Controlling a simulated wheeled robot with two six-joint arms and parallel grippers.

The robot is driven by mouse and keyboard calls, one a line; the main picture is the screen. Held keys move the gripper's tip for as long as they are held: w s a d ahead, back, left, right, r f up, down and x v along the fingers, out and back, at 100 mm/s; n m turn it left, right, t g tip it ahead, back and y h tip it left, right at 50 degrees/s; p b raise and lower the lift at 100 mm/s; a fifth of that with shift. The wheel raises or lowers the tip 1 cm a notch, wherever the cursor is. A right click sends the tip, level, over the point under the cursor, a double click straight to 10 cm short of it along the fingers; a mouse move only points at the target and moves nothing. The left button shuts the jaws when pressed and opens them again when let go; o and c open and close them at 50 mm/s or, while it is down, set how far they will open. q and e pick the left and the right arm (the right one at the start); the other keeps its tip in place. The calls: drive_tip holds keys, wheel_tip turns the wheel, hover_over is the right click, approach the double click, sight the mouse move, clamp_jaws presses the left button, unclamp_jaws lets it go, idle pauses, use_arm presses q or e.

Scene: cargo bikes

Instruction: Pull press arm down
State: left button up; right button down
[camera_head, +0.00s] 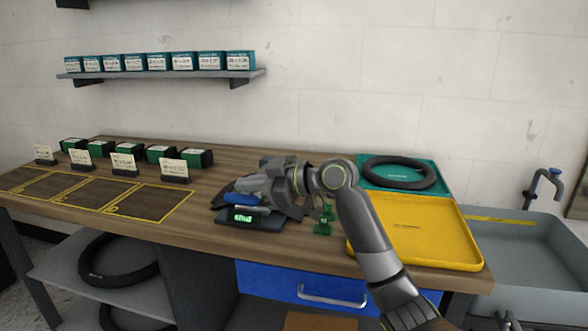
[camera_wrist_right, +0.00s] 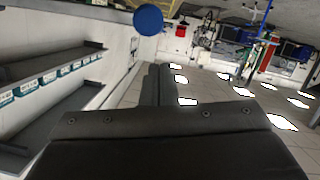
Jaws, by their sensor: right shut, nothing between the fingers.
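My right gripper (camera_head: 240,184) reaches left over the workbench, above a small device with a lit green display (camera_head: 243,217). In the right wrist view its two fingers (camera_wrist_right: 158,68) are together with nothing between them. A round blue knob (camera_wrist_right: 148,20) shows just above the fingertips in that view, apart from them in the picture; I cannot tell the distance. A blue piece (camera_head: 240,199) lies just below the gripper in the head view. The press arm cannot be made out clearly, as my gripper and wrist cover much of that area. My left gripper is not in view.
Small green parts (camera_head: 322,222) stand right of the device. A yellow tray (camera_head: 415,255) and a teal tray (camera_head: 447,178) with a black tyre (camera_head: 398,183) lie further right. Green boxes and label cards stand at the left. A wall shelf (camera_head: 160,73) is above.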

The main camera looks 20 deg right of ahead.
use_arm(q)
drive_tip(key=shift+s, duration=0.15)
use_arm(e)
drive_tip(key=r+v, duration=0.1)
drive_tip(key=v, duration=0.9)
drive_tip(key=shift+s+r, duration=0.1)
drive_tip(key=shift+s, duration=0.05)
